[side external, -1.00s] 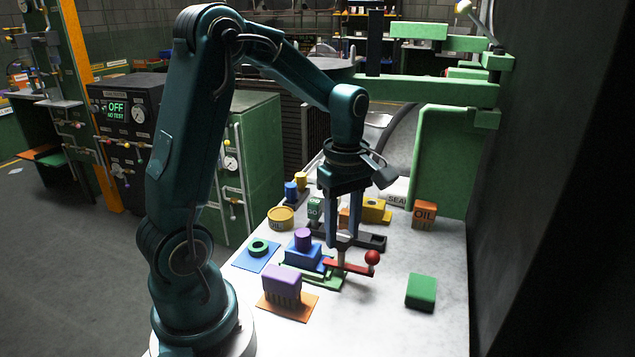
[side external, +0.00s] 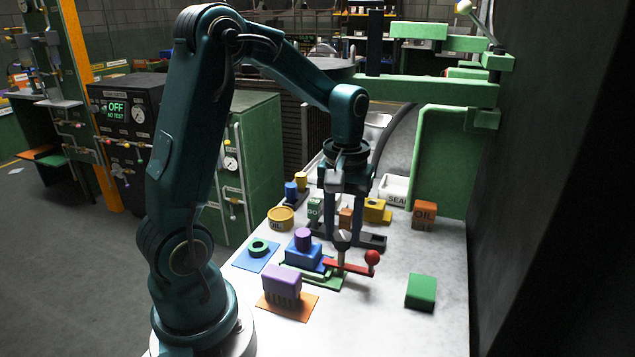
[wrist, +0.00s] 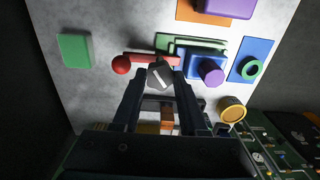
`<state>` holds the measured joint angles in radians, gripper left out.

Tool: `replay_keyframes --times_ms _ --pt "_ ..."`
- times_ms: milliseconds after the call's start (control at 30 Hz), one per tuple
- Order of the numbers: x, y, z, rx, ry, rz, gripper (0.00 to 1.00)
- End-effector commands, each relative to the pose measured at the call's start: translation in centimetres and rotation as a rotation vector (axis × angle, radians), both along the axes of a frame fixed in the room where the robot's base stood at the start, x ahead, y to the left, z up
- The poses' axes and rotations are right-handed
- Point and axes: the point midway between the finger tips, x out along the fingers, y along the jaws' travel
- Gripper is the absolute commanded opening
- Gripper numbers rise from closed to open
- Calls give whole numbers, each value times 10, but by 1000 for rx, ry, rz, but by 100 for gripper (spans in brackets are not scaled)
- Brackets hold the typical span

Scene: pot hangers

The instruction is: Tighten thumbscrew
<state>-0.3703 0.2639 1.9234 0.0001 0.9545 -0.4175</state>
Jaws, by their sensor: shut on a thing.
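The thumbscrew (side external: 342,239) is a small grey knob above the red lever (side external: 347,266) of the clamp fixture. It also shows in the wrist view (wrist: 159,76) as a dark grey knob with a pale bar across its top. My gripper (side external: 343,236) points straight down with its two dark fingers shut on the thumbscrew; the fingertips also show in the wrist view (wrist: 159,80). The lever ends in a red ball (side external: 372,258). The fixture has a green base (side external: 322,281), a blue block (side external: 300,257) and an upright purple cylinder (side external: 303,239). The screw's lower part is hard to see.
A purple block (side external: 281,280) on an orange mat and a green ring (side external: 258,246) on a blue mat lie to the left. A green block (side external: 421,291) lies to the right. A dark bar (side external: 374,242), a yellow tin (side external: 281,218) and an orange OIL box (side external: 424,213) stand behind.

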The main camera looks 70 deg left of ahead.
Motion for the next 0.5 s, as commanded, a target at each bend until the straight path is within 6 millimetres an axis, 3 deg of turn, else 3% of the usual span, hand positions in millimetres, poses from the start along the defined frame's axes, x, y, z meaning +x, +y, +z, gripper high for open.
replay_keyframes --times_ms 500 --pt "0 0 1 0 -1 -480 0"
